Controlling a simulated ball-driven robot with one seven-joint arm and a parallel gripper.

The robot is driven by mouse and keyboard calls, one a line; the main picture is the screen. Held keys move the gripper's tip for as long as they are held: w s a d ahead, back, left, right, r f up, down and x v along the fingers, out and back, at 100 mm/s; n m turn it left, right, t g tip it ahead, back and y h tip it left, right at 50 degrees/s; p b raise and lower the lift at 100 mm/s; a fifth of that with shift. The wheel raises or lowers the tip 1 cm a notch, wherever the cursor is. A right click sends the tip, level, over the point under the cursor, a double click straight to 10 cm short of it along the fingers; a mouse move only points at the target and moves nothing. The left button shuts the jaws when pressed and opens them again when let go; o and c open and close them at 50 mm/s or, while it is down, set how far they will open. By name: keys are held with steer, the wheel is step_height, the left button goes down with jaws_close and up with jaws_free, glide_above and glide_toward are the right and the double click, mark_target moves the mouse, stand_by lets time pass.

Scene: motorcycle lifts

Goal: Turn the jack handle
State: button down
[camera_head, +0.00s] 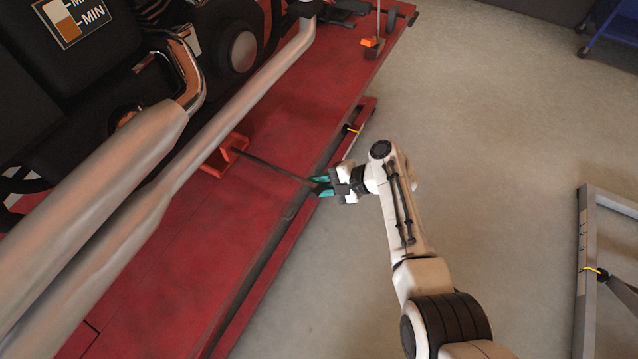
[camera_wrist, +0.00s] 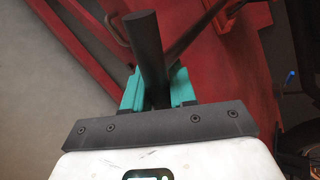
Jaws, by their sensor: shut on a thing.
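The jack handle (camera_head: 275,168) is a thin dark rod. In the head view it runs from a red jack (camera_head: 228,152) on the red lift platform out to the right, past the platform's edge. My gripper (camera_head: 322,186) has teal fingertips and is shut on the rod's outer end. In the wrist view the dark handle (camera_wrist: 150,50) passes between the teal fingers (camera_wrist: 152,88) and sticks out beyond them. The part of the handle between the fingers is partly hidden.
The red lift platform (camera_head: 290,120) carries a motorcycle with large silver exhaust pipes (camera_head: 190,150) on the left. Grey floor (camera_head: 500,130) is open to the right of my arm. A grey metal frame (camera_head: 588,270) stands at the right edge, and a blue cart (camera_head: 618,20) at the top right.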

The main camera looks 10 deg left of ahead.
steer(key=c, duration=1)
jaws_free()
steer(key=shift+d+r, duration=0.25)
steer(key=shift+d, duration=0.1)
steer(key=p+v, duration=0.3)
steer(key=v, duration=0.6)
steer(key=shift+s+d+r+p, duration=0.15)
steer(key=shift+d+r+p, duration=0.05)
steer(key=shift+d+p, duration=0.15)
